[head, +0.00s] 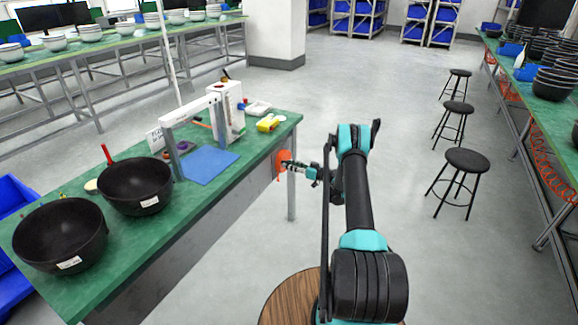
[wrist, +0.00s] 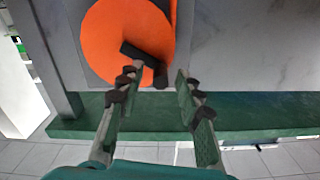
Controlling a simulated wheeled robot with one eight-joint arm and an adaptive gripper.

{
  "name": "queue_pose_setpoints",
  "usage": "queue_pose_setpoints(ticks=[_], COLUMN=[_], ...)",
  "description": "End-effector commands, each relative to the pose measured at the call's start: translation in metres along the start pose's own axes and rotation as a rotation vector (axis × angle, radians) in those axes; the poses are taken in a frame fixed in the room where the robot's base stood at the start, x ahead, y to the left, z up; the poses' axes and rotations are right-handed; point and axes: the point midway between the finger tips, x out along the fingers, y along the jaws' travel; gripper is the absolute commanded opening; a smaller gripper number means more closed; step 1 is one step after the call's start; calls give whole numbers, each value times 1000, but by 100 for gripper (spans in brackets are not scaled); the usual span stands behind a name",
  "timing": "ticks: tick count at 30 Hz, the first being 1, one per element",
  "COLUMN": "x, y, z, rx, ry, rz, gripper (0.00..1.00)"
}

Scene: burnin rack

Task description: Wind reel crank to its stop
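The orange reel (head: 280,162) is mounted on the side of the green bench near its right end. In the wrist view the reel (wrist: 118,38) is a large orange disc with a black crank (wrist: 143,53) across its lower right part. The crank's knob end (wrist: 160,76) lies between the fingertips of my gripper (wrist: 159,71). The fingers are apart, with a gap visible on the right side of the knob. I cannot tell whether the left finger touches the crank. In the head view my gripper (head: 288,166) is right at the reel, partly merging with it.
The green bench (head: 262,128) holds two black bowls (head: 136,186), a blue mat (head: 204,164) and a white stand (head: 229,108). A bench leg (head: 291,197) stands below the reel. Black stools (head: 467,161) are at right. The floor between is clear.

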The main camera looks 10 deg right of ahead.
Motion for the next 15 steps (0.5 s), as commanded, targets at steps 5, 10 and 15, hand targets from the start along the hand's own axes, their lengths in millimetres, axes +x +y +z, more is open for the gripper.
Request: queue_pose_setpoints(ticks=[5,10,15], x=[10,10,10], y=[-1,0,0], z=[0,0,0], rx=[0,0,0], ry=[0,0,0], rz=[-1,-1,-1], gripper=[35,35,26])
